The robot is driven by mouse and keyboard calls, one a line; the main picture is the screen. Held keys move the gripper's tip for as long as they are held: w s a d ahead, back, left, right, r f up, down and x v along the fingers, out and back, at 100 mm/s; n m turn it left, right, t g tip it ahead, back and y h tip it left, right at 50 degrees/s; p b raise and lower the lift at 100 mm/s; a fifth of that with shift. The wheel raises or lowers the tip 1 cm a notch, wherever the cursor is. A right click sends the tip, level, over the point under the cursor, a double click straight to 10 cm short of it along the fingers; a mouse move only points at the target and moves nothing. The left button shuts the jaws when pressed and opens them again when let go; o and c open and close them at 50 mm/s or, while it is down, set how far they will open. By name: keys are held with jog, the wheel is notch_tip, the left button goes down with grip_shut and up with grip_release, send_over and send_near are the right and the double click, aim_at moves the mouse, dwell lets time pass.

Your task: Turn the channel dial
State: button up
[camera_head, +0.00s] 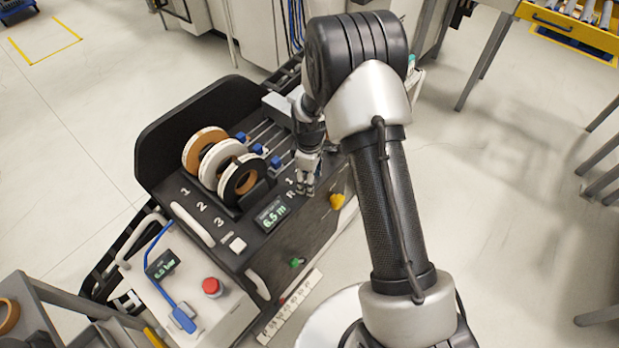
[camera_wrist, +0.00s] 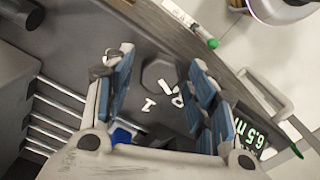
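My gripper (camera_head: 306,186) points down over the black top panel (camera_head: 300,228), beside the white "R" and "1" marks. In the wrist view its two blue-padded fingers (camera_wrist: 160,68) are spread apart with a gap between them. A dark, many-sided knob-like shape (camera_wrist: 157,73), probably the channel dial, shows in that gap, with white marks (camera_wrist: 172,93) and a "1" next to it. I cannot tell whether the fingers touch it. In the head view the gripper hides this spot. A display (camera_head: 271,213) reading 6.5 m is beside it, also in the wrist view (camera_wrist: 250,130).
Three tape coils (camera_head: 243,180) stand left of my gripper, with blue blocks (camera_head: 276,162) on rods close by. A yellow knob (camera_head: 337,201) is on the front edge. A red button (camera_head: 211,287) and white button (camera_head: 237,244) lie nearer. A green-capped pen-like item (camera_wrist: 212,43) shows in the wrist view.

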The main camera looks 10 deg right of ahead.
jog(key=c, duration=0.9)
jog(key=shift+m, duration=0.4)
jog(key=m, duration=0.3)
jog(key=shift+m, duration=0.3)
jog(key=m, duration=0.4)
jog(key=shift+m+p, duration=0.3)
jog(key=shift+p, duration=0.1)
jog(key=m, duration=0.4)
jog(key=shift+m, duration=2.4)
